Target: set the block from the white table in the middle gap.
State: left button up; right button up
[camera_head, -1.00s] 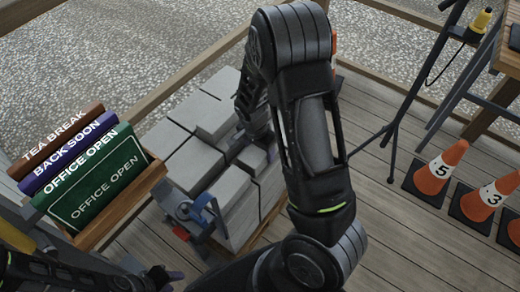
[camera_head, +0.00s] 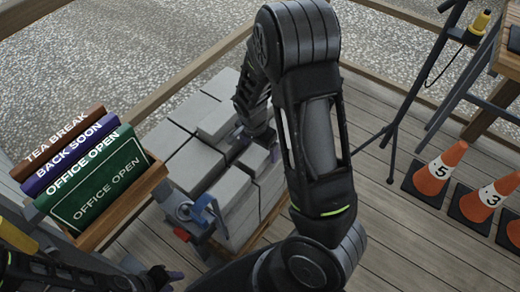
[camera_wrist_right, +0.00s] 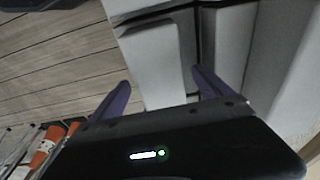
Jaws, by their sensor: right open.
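Pale grey blocks (camera_head: 195,165) stand packed together in a stack in the middle of the head view, with uneven tops and dark gaps between some of them. My right gripper (camera_head: 243,138) is low over the stack, partly hidden by its own arm. In the right wrist view my right gripper (camera_wrist_right: 162,92) is open, its purple fingers apart. A pale block (camera_wrist_right: 155,62) shows between and beyond the fingers; I cannot tell whether they touch it. My left gripper (camera_head: 168,277) is at the bottom left, away from the stack, its jaw opening unclear. No white table can be made out.
A blue clamp-like tool (camera_head: 203,212) is at the stack's front. A wooden rack (camera_head: 125,205) of sign boards (camera_head: 95,180) stands to the left. Orange cones (camera_head: 438,172) and a tripod stand (camera_head: 397,110) are at the right. Plank floor (camera_head: 375,215) is open between.

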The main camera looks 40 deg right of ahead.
jog(key=r, duration=0.3)
jog(key=r+p, duration=0.1)
jog(key=r, duration=0.1)
jog(key=shift+s+a+r, duration=0.1)
jog(key=shift+a+r, duration=0.15)
jog(key=shift+a, duration=0.15)
dwell(0.5)
